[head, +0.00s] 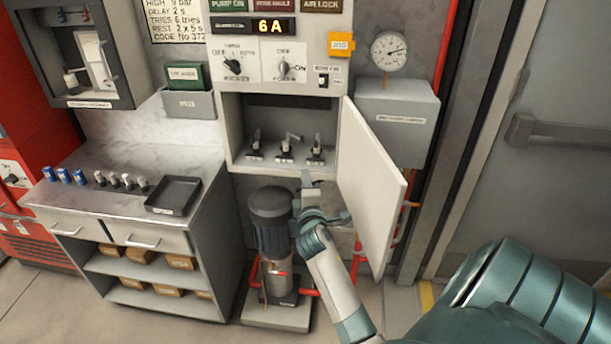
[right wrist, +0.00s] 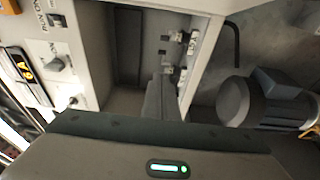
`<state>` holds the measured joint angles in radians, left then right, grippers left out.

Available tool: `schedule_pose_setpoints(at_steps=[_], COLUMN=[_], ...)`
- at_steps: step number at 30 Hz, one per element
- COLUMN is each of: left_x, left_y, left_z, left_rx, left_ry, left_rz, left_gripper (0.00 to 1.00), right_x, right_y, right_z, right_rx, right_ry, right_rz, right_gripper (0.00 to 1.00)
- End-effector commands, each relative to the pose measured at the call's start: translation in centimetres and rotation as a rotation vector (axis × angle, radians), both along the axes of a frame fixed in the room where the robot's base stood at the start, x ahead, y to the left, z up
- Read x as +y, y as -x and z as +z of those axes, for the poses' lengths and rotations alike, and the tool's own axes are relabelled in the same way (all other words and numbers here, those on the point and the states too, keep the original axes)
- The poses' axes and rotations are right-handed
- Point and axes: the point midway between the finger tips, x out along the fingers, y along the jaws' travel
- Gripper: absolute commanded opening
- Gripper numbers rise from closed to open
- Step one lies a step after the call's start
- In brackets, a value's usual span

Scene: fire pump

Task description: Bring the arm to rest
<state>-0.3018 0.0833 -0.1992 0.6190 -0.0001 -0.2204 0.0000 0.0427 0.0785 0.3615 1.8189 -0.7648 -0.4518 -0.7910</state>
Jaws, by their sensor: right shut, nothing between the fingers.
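My right arm reaches in from the lower right of the head view. Its gripper (head: 307,182) is just below and in front of the open cabinet (head: 236,160), left of the cabinet's white door (head: 370,185). In the right wrist view the gripper's fingers (right wrist: 160,98) are together and empty, pointing toward the cabinet opening. Three small levers (head: 285,150) stand in a row on the cabinet floor, apart from the gripper. Some of them also show in the right wrist view (right wrist: 178,38). My left gripper is not in view.
The open door stands close to the right of my forearm. A dark pump motor (head: 270,215) with red pipes stands below the cabinet. A counter (head: 100,195) at left holds a black tray (head: 173,195), blue cylinders and several small dark-and-silver parts. A gauge (head: 389,50) is at upper right.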

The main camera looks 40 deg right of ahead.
Motion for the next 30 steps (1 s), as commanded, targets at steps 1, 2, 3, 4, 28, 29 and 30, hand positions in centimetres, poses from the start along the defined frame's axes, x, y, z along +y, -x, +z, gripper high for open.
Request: schedule_pose_setpoints(at_steps=[1,2,3,4,28,29,30], left_x=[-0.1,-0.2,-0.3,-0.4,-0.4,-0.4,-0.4], left_y=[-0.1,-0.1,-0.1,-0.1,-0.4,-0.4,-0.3], left_z=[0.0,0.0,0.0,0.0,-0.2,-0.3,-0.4], left_rx=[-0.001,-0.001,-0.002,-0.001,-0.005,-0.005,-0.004], left_ry=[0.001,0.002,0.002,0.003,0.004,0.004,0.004], left_rz=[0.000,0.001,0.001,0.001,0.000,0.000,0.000], left_gripper=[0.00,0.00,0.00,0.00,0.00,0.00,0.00], right_x=[0.0,0.0,0.0,-0.1,1.4,1.8,2.4], right_y=[0.0,0.0,0.0,0.0,-0.5,-0.6,-0.7], right_z=[0.0,0.0,0.0,0.0,-4.6,-5.8,-7.4], right_rx=[0.000,0.000,0.000,0.000,0.035,0.043,0.056], right_ry=[0.000,0.000,0.000,0.000,-0.076,-0.095,-0.123], right_rz=[0.000,0.000,0.000,0.000,0.039,0.047,0.061], right_gripper=[0.00,0.00,0.00,0.00,0.00,0.00,0.00])
